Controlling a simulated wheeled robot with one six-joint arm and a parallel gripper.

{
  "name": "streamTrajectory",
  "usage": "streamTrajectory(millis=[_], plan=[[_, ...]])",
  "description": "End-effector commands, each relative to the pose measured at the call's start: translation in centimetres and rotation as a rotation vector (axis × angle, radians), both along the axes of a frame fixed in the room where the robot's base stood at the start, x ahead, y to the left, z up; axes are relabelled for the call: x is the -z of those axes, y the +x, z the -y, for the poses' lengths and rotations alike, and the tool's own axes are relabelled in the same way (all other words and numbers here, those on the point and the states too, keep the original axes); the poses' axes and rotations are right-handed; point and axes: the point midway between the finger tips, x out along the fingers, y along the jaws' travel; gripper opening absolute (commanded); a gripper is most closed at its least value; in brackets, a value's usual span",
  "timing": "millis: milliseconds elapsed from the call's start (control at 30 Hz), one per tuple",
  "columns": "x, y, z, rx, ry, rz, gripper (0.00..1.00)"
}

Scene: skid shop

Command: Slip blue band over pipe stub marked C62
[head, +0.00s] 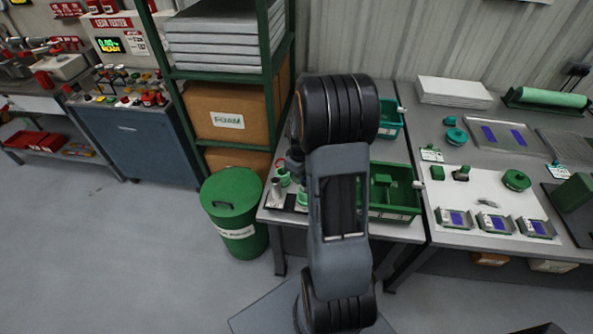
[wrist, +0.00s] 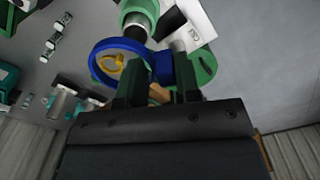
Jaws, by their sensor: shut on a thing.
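The blue band (wrist: 97,58) is a wide ring in the wrist view. My gripper (wrist: 160,68) is shut on its right side, and the ring extends left of the fingers. A yellow piece (wrist: 112,65) shows through its opening. A green and pale pipe stub (wrist: 138,14) stands just beyond the band; I cannot tell whether they touch. A grey cylinder and a green round plate (wrist: 206,62) lie to the right, partly behind the fingers. A white label (wrist: 197,24) is too small to read, so I cannot tell which stub is C62. In the head view my arm hides gripper and band.
In the head view, pipe stubs (head: 275,188) stand at the bench's left end. A green divided bin (head: 393,208) sits right of my arm. A green drum (head: 236,207) and a shelf with a FOAM box (head: 228,112) stand to the left.

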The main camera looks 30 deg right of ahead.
Motion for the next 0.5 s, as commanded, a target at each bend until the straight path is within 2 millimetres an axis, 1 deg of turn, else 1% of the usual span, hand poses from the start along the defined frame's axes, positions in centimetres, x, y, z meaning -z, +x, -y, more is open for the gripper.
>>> streamTrajectory(millis=[267,500], plan=[[1.8,0.1,-0.4,-0.008,0.001,-0.001,0.09],[3.8,0.1,-0.3,-0.006,0.001,-0.001,0.09]])
